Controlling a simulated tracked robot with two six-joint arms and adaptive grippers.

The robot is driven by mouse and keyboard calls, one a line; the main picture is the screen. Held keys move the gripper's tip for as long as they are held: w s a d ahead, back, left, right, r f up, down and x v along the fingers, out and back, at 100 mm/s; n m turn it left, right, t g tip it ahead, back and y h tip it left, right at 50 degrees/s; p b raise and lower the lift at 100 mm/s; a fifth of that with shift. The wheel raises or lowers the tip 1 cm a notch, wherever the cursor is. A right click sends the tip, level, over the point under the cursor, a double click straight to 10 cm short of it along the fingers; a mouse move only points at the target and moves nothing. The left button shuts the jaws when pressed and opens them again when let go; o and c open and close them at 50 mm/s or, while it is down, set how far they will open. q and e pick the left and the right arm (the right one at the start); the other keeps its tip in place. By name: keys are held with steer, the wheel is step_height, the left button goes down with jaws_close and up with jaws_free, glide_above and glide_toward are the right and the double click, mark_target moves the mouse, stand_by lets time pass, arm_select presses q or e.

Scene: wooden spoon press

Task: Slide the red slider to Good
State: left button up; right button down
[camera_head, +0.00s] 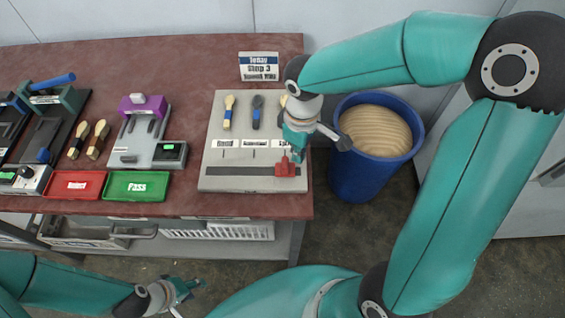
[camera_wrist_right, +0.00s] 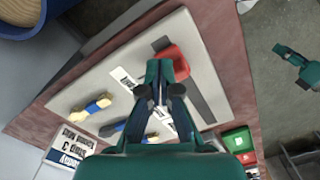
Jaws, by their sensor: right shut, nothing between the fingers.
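The red slider (camera_head: 287,168) sits at the right end of a dark slot (camera_head: 235,171) along the near edge of a grey board (camera_head: 210,181). Three small labels lie above the slot, too blurred to read surely. My right gripper (camera_head: 296,153) is shut and empty, pointing down over the board's right side, just behind the slider. In the right wrist view its closed fingertips (camera_wrist_right: 158,64) are close beside the red slider (camera_wrist_right: 178,62); I cannot tell whether they touch. My left gripper (camera_head: 186,288) is open and empty, low in front of the table.
Spoons lie on the board, one partly hidden by my right gripper. A "Step 3" sign (camera_head: 259,66) stands behind it. A blue bin (camera_head: 366,180) is right of the table. Red (camera_head: 73,185) and green "Pass" (camera_head: 137,186) trays and a purple-topped device (camera_head: 143,105) are left.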

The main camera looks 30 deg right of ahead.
steer(key=shift+f, duration=0.2)
stand_by(0.4)
steer(key=shift+f+b, duration=0.95)
steer(key=shift+b, duration=0.05)
steer(key=shift+a, duration=0.1)
steer(key=shift+w+a, duration=0.75)
steer(key=shift+a, duration=0.4)
steer(key=shift+w+a, duration=0.7)
steer(key=shift+a, duration=0.45)
steer(key=shift+w+a, duration=0.75)
steer(key=shift+a, duration=0.4)
steer(key=shift+w+a+p, duration=0.25)
steer(key=shift+w+a, duration=0.45)
steer(key=shift+a, duration=0.45)
steer(key=shift+w+a+p, duration=0.3)
steer(key=shift+w+a, duration=0.4)
steer(key=shift+a, duration=0.4)
steer(key=shift+w+a+p, duration=0.25)
steer(key=shift+w+a, duration=0.45)
steer(key=shift+a, duration=0.45)
steer(key=shift+s+d, duration=0.3)
steer(key=shift+d, duration=0.15)
steer(key=shift+d+r, duration=0.1)
steer(key=shift+r, duration=0.05)
step_height(320, 180, up, 7)
steer(key=p, duration=0.5)
